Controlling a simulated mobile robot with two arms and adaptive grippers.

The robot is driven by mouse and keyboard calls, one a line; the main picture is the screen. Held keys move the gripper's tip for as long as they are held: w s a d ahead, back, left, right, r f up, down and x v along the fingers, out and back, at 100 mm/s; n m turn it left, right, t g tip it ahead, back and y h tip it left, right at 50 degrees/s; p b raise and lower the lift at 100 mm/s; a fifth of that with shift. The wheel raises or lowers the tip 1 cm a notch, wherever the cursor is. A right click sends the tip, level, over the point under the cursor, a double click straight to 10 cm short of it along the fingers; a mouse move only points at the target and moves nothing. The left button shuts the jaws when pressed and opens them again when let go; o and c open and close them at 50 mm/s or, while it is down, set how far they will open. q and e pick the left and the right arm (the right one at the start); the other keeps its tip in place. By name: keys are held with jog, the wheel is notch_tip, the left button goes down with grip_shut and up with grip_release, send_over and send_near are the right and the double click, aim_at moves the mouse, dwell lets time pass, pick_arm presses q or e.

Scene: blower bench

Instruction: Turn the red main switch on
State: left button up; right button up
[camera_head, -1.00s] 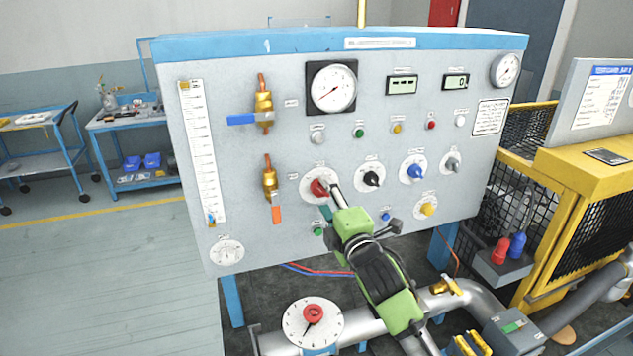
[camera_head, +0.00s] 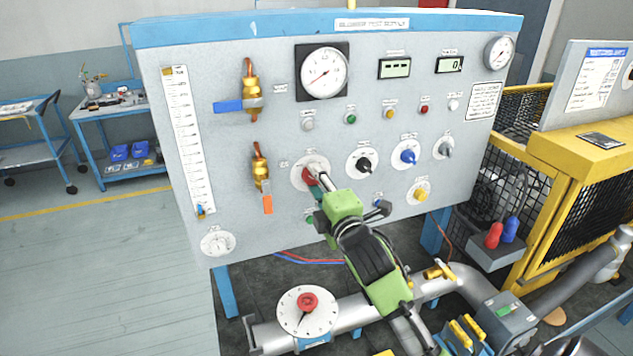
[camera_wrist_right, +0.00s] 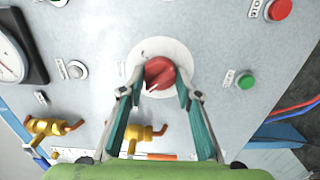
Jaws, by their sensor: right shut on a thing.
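The red main switch (camera_head: 309,176) is a red rotary knob on a round white plate, low in the middle of the grey panel (camera_head: 230,150). In the right wrist view the red knob (camera_wrist_right: 160,73) sits between the two teal fingers of my right gripper (camera_wrist_right: 160,92), which close on its sides. In the head view my green right gripper (camera_head: 318,184) reaches the knob from the lower right and hides part of it. My left gripper is not in view.
Black (camera_head: 364,163), blue (camera_head: 408,157) and grey (camera_head: 444,148) knobs sit to the right of the switch. A brass valve with an orange handle (camera_head: 267,204) is at its left. A pipe with a red-knobbed dial (camera_head: 308,312) runs below.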

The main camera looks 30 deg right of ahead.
jog(key=shift+r+m, duration=0.15)
jog(key=shift+m, duration=0.15)
jog(key=shift+d+r+m, duration=0.1)
jog(key=shift+m, duration=4.2)
jog(key=shift+r+m, duration=0.1)
jog(key=shift+m, duration=4.2)
jog(key=o, duration=1.1)
jog(key=shift+w, duration=0.1)
jog(key=v, duration=1.1)
jog(key=shift+s+f, duration=0.3)
jog(key=shift+s, duration=0.05)
